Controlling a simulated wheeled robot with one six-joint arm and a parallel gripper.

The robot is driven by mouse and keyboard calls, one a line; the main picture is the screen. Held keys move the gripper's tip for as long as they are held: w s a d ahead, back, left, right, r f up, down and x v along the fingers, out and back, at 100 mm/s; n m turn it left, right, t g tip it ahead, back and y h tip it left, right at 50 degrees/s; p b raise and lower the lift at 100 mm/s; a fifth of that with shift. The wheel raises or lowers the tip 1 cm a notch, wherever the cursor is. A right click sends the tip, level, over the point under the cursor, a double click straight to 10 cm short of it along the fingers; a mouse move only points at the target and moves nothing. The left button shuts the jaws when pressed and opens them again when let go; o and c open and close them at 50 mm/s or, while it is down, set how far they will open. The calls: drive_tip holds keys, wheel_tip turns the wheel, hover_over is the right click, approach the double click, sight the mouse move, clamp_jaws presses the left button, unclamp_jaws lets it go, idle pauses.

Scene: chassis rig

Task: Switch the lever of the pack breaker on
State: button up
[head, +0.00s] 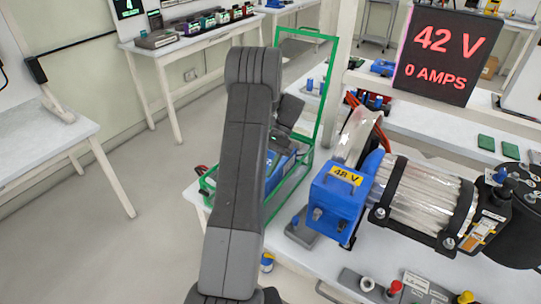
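In the head view, a blue pack (275,168) sits in a green frame (329,95) on the bench, largely hidden behind my arm. I cannot make out a breaker lever or whether it is on or off. My gripper (285,138) is a small dark shape just right of my arm, over the blue pack. Its fingers are mostly hidden, and contact with anything cannot be told. A display (438,52) reads 42 V and 0 AMPS.
A blue box (338,200) marked 48 V is joined to a clear-wrapped motor-like cylinder (420,195) on the right. A panel (405,290) with red and yellow knobs lies at the front. A side table (40,140) stands left, with open floor between.

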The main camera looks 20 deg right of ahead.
drive_tip(key=p+v, duration=0.1)
drive_tip(key=v, duration=0.4)
idle(0.4)
drive_tip(key=x, duration=1.3)
drive_tip(key=shift+s+a+f, duration=0.15)
drive_tip(key=shift+s+a, duration=0.05)
drive_tip(key=shift+a, duration=0.05)
